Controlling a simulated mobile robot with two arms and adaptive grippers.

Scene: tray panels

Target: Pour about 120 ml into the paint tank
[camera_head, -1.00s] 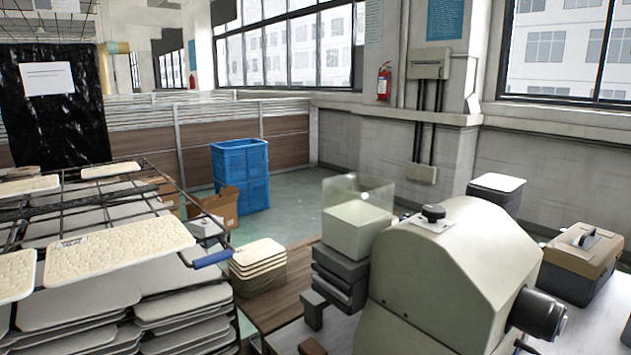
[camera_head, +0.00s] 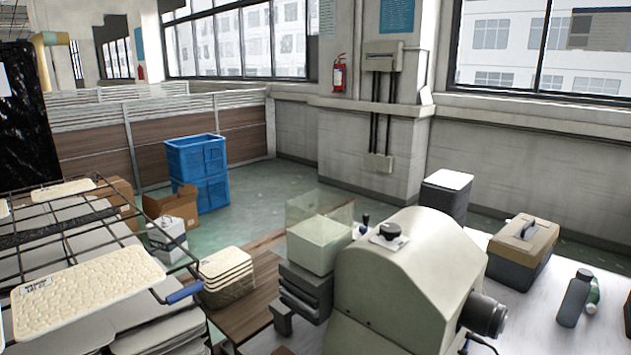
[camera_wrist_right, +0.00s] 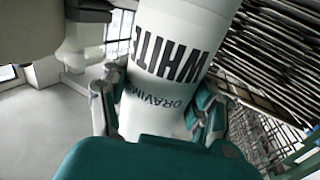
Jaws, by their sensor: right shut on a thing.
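In the right wrist view, my right gripper (camera_wrist_right: 157,118) is shut around a white bottle (camera_wrist_right: 180,32) with dark lettering that reads "WHITE". The bottle's far end runs out of the top of that view, so its mouth is hidden. In the head view, a clear-walled box (camera_head: 320,243) with pale content or a pale block in its lower part sits at the left of a cream machine (camera_head: 405,275); it looks like the paint tank. Its fill level is unclear. Neither gripper shows in the head view, and my left gripper is out of sight.
A wire rack with pale panels (camera_head: 85,290) stands at the left, its blue-handled bar jutting right. A panel stack (camera_head: 228,278) stands left of the machine. A toolbox (camera_head: 522,252) and a dark bottle (camera_head: 574,298) stand on the right table. A blue crate (camera_head: 200,172) is behind.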

